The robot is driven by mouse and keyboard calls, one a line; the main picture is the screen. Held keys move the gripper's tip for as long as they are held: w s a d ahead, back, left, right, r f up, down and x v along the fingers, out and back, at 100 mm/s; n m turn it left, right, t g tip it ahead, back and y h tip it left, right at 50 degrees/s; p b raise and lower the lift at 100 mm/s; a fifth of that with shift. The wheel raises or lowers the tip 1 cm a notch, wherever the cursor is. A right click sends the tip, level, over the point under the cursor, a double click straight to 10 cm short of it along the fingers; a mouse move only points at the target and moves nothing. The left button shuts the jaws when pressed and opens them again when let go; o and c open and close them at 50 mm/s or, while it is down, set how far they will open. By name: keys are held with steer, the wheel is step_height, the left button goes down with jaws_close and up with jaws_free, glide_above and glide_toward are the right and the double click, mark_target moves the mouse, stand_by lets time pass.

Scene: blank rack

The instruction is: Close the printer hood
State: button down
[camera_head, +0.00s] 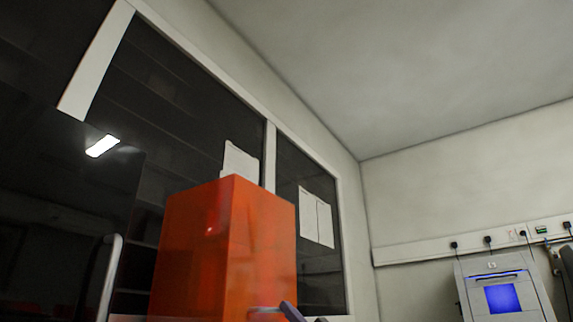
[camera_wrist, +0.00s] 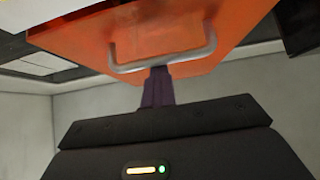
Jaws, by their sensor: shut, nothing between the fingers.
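The orange, see-through printer hood (camera_head: 225,250) stands tall at the lower centre of the head view; its lower part is cut off by the frame. It fills the top of the wrist view (camera_wrist: 90,35), where a grey bar handle (camera_wrist: 205,52) crosses its face. My gripper (camera_wrist: 159,72) has dark purple fingers, shut together with nothing between them. The fingertips overlap the middle of the handle in the picture; I cannot tell whether they touch it. In the head view, a small purple part of my gripper (camera_head: 290,312) shows beside the handle at the bottom edge.
A dark glazed wall (camera_head: 190,120) with white frames and pinned papers (camera_head: 317,218) stands behind the hood. A grey machine with a blue screen (camera_head: 502,298) stands at the lower right, below a wall socket rail (camera_head: 420,250). The upper right space looks free.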

steer(key=shift+w+a+f, duration=0.35)
steer(key=shift+f, duration=0.2)
steer(key=shift+w+a+f, duration=0.35)
steer(key=shift+f, duration=0.2)
steer(key=s+d+r+p, duration=0.1)
steer(key=s+d+r, duration=0.2)
steer(key=r, duration=0.1)
step_height(320, 180, down, 10)
steer(key=b, duration=0.9)
steer(key=shift+w+d+r, duration=0.15)
steer(key=shift+d+r, duration=0.05)
